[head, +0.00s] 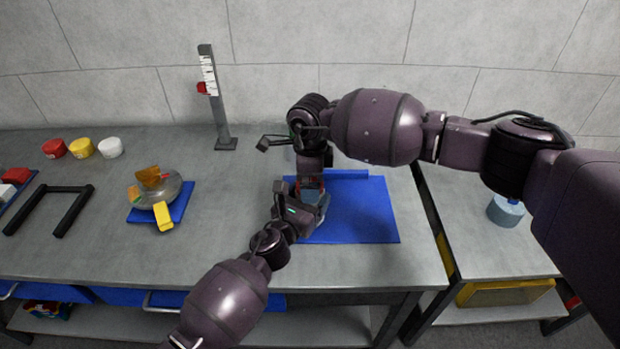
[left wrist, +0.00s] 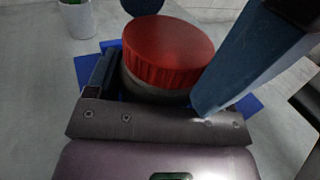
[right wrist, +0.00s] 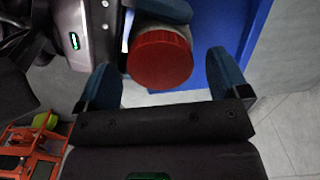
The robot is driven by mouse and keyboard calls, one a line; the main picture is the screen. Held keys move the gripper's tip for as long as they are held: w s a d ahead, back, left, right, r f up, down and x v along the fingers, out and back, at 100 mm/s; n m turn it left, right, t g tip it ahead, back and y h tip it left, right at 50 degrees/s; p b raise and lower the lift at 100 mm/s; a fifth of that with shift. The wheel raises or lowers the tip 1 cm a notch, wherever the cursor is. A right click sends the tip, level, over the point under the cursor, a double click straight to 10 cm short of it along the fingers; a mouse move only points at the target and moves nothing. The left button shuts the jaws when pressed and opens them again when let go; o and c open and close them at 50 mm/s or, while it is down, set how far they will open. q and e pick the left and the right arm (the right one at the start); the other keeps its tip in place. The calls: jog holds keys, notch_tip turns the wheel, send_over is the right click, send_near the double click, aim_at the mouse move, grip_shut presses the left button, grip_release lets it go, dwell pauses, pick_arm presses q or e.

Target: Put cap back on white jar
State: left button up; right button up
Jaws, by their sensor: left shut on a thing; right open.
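A jar with a red cap (left wrist: 168,52) is between the fingers of my left gripper (head: 314,205), which is shut on it above the blue mat (head: 365,215). The red cap sits over a grey-white body (left wrist: 150,90) in the left wrist view; whether it is fully seated I cannot tell. In the right wrist view the red cap (right wrist: 160,60) shows beyond the open fingers of my right gripper (right wrist: 165,85), apart from them. In the head view my right gripper (head: 311,176) is just above the jar and largely hides it.
Small red (head: 54,148), yellow (head: 82,147) and white (head: 110,147) round pieces stand at the back left. A metal bowl-like part (head: 172,190) sits on a blue pad. A scale post (head: 215,100) stands behind. A white cup (left wrist: 78,18) is near the jar.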

notch_tip(320, 180, up, 12)
dwell(0.5)
jog(key=shift+f, duration=0.1)
pick_arm(q)
jog(key=o, duration=1.7)
jog(key=v, duration=1)
jog(key=shift+s+a+p, duration=0.2)
jog(key=shift+s+p, duration=0.1)
jog(key=shift+s, duration=0.05)
pick_arm(e)
jog(key=shift+r, duration=0.5)
